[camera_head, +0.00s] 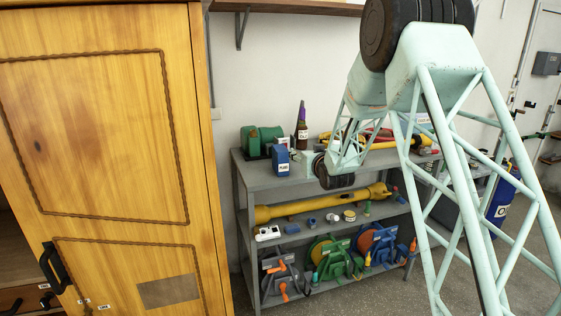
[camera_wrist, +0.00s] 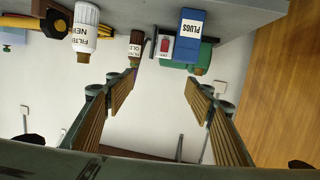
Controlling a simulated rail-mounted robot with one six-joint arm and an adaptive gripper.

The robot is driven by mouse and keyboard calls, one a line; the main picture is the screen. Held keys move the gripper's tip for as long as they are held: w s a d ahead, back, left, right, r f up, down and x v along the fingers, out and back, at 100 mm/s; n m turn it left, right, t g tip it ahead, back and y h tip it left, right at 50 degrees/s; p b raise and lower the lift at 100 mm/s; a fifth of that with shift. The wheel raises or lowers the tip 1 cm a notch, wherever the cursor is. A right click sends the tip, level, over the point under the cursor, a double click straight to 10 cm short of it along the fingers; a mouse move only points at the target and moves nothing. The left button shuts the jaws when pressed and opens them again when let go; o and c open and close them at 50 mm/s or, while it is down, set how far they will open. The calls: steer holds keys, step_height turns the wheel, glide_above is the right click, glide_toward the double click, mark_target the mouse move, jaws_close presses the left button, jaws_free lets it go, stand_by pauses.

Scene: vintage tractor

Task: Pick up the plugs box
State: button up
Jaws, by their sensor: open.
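The plugs box (camera_head: 281,161) is a small blue box with a white label, standing near the front left of the grey shelf unit's top. In the wrist view, which is upside down, the plugs box (camera_wrist: 193,28) shows its PLUGS label near the top, right of centre. My gripper (camera_wrist: 160,80) is open, with nothing between its two ribbed fingers. The box lies beyond the fingertips, nearer the right-hand finger, and apart from them. In the head view my arm reaches down to the shelf top right of the box; the fingers are not clear there.
A green machine (camera_head: 262,141) and a dark bottle (camera_head: 301,128) stand behind the box. In the wrist view a small white box (camera_wrist: 165,45) is beside the plugs box, with a white filter bottle (camera_wrist: 85,28) farther left. A wooden cabinet (camera_head: 110,150) stands left of the shelf.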

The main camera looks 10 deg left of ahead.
steer(key=t+y, duration=0.1)
steer(key=y, duration=0.1)
glide_toward(284, 159)
steer(key=w, duration=0.1)
steer(key=shift+w+a+f+n+p, duration=0.15)
steer(key=shift+w+a+n+p, duration=0.15)
steer(key=shift+n+p, duration=0.1)
steer(key=shift+w, duration=0.1)
steer(key=shift+x, duration=3.8)
steer(key=shift+w+a, duration=0.2)
steer(key=shift+w, duration=0.15)
steer(key=shift+w, duration=0.15)
steer(key=shift+r+p+x, duration=0.2)
steer(key=shift+x, duration=1)
steer(key=shift+r+p+x, duration=0.15)
steer(key=shift+x, duration=1.1)
steer(key=shift+a, duration=0.15)
steer(key=shift+c, duration=0.7)
